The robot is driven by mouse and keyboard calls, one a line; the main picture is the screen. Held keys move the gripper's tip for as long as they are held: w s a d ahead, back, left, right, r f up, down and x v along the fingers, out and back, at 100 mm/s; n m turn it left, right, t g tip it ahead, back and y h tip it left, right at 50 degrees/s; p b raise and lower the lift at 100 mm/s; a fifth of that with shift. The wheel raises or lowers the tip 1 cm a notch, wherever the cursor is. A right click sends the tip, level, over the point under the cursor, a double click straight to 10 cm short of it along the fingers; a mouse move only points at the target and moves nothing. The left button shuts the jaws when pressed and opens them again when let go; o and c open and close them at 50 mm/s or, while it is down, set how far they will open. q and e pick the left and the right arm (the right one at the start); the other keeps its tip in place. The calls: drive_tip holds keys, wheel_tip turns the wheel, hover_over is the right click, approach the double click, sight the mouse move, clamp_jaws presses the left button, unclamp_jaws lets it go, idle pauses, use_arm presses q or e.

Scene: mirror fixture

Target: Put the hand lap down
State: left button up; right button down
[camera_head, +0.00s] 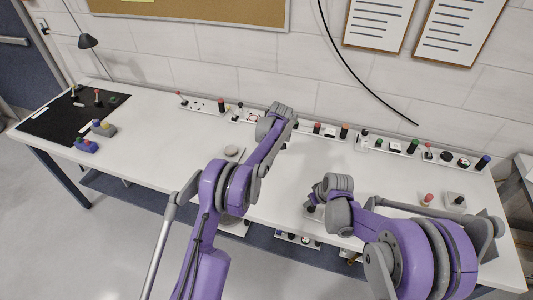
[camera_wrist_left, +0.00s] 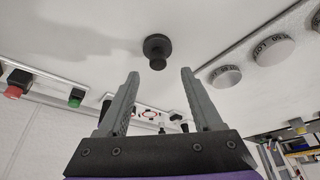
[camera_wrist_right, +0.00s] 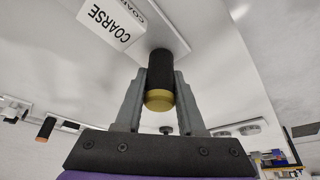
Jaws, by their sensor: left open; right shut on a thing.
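A black cylinder with a brass-coloured end (camera_wrist_right: 160,75), which looks like the hand lap, is between the fingers of my right gripper (camera_wrist_right: 160,88). The fingers are shut on it. Its far end is close to the white table surface; I cannot tell whether it touches. A white block lettered COARSE (camera_wrist_right: 112,22) stands beside it. In the left wrist view my left gripper (camera_wrist_left: 160,74) is open and empty. A dark round knob (camera_wrist_left: 157,48) shows beyond its fingertips. In the head view both gripper tips are mostly hidden by my arms.
The white table (camera_head: 150,122) has a row of panels with buttons and knobs (camera_head: 390,146) along its back edge. A black mat (camera_head: 62,122) with small parts lies at the left end. A round disc (camera_head: 232,151) lies mid-table. Small boxes (camera_head: 456,200) stand at the right.

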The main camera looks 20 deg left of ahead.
use_arm(q)
drive_tip(key=shift+x, duration=2.65)
drive_tip(key=shift+d, duration=0.1)
clamp_jaws()
